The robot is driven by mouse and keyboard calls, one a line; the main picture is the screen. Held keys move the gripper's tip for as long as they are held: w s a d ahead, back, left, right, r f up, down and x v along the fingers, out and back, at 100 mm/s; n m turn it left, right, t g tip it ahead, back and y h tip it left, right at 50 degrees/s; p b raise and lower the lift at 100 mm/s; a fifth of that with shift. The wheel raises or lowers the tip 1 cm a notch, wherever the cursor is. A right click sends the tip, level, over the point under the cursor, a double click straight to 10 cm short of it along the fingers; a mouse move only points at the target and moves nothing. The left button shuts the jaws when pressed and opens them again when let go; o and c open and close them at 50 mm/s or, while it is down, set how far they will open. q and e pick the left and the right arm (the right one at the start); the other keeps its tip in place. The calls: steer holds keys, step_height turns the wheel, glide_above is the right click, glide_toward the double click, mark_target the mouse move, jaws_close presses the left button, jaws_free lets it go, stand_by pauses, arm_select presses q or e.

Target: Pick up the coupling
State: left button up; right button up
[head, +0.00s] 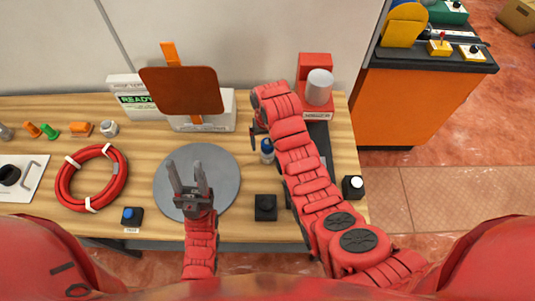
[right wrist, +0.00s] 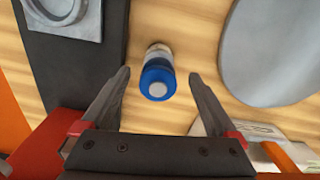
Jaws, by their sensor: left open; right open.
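A small cylinder with a blue end and a pale body (head: 267,151) is on the wooden table, right of the grey disc; it may be the coupling, but I cannot tell for sure. In the right wrist view the cylinder (right wrist: 158,78) shows between the fingertips of my right gripper (right wrist: 160,75), with a gap on each side. The right gripper is open and empty, and mostly hidden by its arm in the head view. My left gripper (head: 184,165) is open and empty above the grey disc. A grey metal fitting (head: 109,128) lies at the left.
The grey disc (head: 226,180) has a brown panel (head: 181,91) behind it. A red hose coil (head: 68,188) and small orange and green parts (head: 50,131) lie left. Black button boxes (head: 265,207) line the front. A red stand with a grey cylinder (head: 319,87) is at back right.

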steer(key=shift+w+d+f+p, duration=0.1)
steer(key=shift+f+p, duration=1.4)
steer(key=shift+f, duration=0.95)
jaws_close()
